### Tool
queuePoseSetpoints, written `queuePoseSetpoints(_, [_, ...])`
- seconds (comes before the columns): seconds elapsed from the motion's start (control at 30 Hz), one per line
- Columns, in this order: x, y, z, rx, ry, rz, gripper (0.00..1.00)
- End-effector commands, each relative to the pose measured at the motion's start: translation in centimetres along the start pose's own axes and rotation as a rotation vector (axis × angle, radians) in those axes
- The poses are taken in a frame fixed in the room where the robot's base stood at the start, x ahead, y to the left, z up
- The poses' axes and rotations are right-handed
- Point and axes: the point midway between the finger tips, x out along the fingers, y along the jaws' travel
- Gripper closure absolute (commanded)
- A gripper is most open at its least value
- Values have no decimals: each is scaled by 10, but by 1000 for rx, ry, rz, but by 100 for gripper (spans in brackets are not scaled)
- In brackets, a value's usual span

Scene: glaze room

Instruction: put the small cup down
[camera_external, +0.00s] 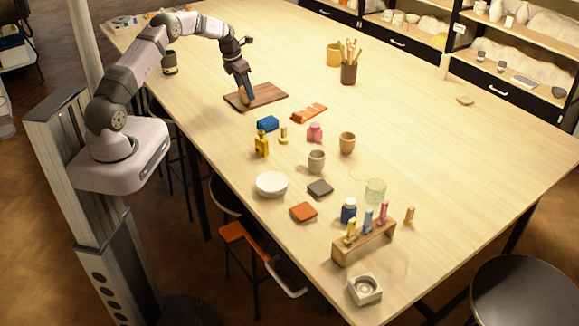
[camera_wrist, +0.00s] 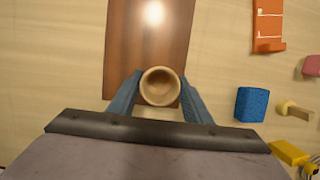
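The small tan cup (camera_wrist: 160,87) sits between the two blue-grey fingers of my gripper (camera_wrist: 160,90) in the wrist view. A finger presses against each side of it, and its open mouth faces the camera. In the external view my gripper (camera_external: 246,93) points down over the dark wooden board (camera_external: 268,92), near its left part. The fingers mostly hide the cup there. The board also shows in the wrist view (camera_wrist: 150,45), under and beyond the cup. I cannot tell whether the cup's base touches the board.
A blue block (camera_external: 268,123), a yellow bottle (camera_external: 262,144) and an orange rack-like piece (camera_external: 309,113) lie near the board. A tool holder (camera_external: 349,73) stands farther back. A grey cup (camera_external: 316,161), another tan cup (camera_external: 347,143) and a white bowl (camera_external: 272,184) stand nearer the front.

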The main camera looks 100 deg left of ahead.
Motion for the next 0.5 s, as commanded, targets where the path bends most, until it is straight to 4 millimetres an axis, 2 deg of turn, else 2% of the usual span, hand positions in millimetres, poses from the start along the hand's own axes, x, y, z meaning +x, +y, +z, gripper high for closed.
queuePoseSetpoints(0.03, [0,0,0,0,1,0,42])
queuePoseSetpoints(0.07, [0,0,0,0,1,-1,38])
queuePoseSetpoints(0.5, [-6,0,1,0,-1,1,38])
